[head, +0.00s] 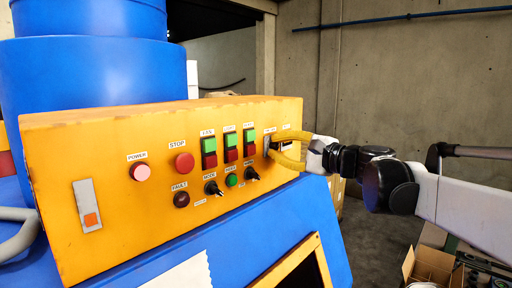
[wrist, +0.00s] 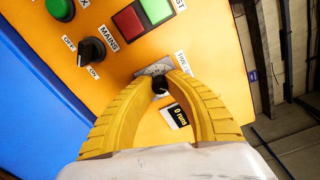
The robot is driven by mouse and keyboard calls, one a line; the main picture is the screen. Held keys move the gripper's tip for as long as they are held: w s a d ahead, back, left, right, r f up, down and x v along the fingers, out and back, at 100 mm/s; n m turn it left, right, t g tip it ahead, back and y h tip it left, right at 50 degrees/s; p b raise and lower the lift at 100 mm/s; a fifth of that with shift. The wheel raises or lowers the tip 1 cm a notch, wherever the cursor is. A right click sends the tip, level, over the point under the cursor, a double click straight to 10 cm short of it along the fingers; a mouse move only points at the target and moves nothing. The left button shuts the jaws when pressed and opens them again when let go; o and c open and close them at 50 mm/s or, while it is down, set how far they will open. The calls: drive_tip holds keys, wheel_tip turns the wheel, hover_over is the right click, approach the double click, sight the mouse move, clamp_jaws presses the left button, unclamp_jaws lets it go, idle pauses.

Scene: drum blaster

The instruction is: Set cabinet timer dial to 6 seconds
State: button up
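The timer dial (wrist: 160,85) is a small black knob on a grey plate on the orange cabinet panel (head: 105,140). In the wrist view it sits between the tips of my gripper's yellow fingers (wrist: 163,80), which close in on it from both sides.
Left of the dial are red and green switches (head: 249,142), the black mains knob (head: 252,174) and a green button (head: 231,180). Open cardboard boxes (head: 432,268) stand on the floor at lower right.

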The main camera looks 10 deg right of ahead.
drive_tip(key=o, duration=0.5)
drive_tip(key=v, duration=1.2)
